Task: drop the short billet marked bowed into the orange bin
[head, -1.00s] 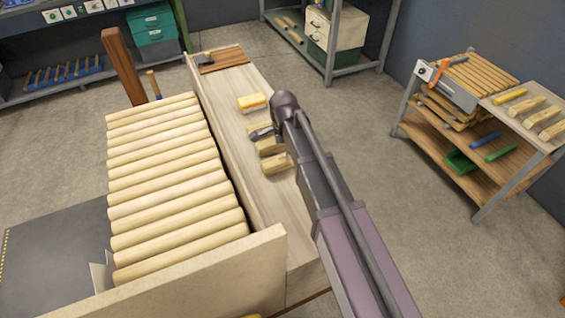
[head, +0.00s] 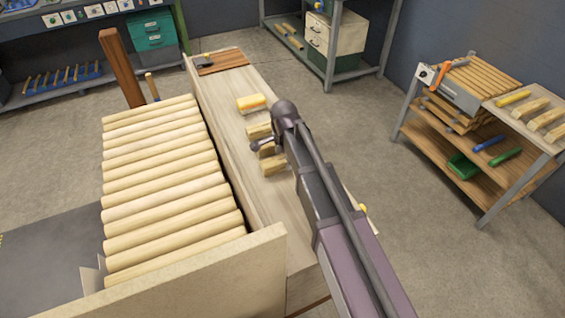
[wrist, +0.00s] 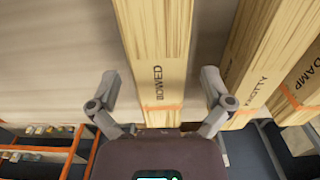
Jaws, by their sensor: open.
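The short billet marked BOWED (wrist: 156,50) is pale wood with an orange band near its lettered end. In the wrist view it lies between the spread fingers of my gripper (wrist: 160,90), with a gap on each side. My gripper is open and empty. Beside it to the right lie a billet whose mark ends in OTTY (wrist: 256,60) and one marked DAMP (wrist: 303,90). In the head view my gripper (head: 257,146) is among the short billets (head: 274,166) on the bench, partly hidden by my arm. I cannot make out the orange bin.
A cart (head: 490,185) with more wood stands at right. Open floor lies between bench and cart.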

